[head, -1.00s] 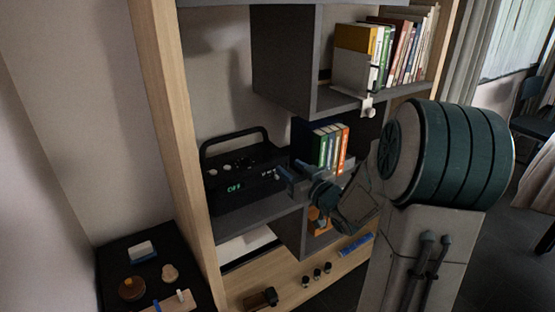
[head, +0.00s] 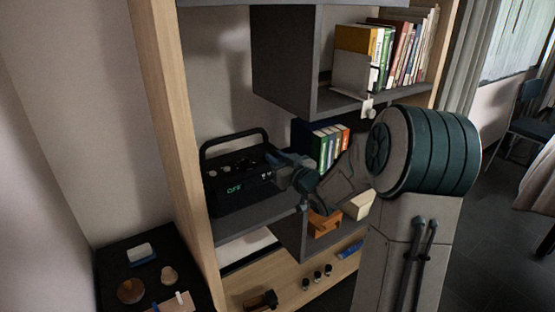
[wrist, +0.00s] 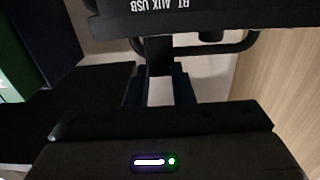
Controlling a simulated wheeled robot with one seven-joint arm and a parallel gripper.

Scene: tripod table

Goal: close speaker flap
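The speaker (head: 236,189) is a black box with a carry handle and a green lit "OFF" display, standing on the grey middle shelf. In the wrist view its dark edge (wrist: 215,22) crosses the top with upside-down "BT AUX USB" lettering. I cannot make out the flap clearly in the head view. My gripper (head: 277,163) is at the speaker's right end. In the wrist view its fingers (wrist: 160,88) are apart with a pale gap between them. A dark block (wrist: 158,52) shows at the fingertips; I cannot tell whether they touch it.
Books (head: 325,146) stand right of the speaker, close behind my gripper. A grey shelf box (head: 284,62) overhangs above. A wooden upright (head: 172,130) bounds the left. An orange item (head: 322,224) and a cream block (head: 358,206) sit below my arm.

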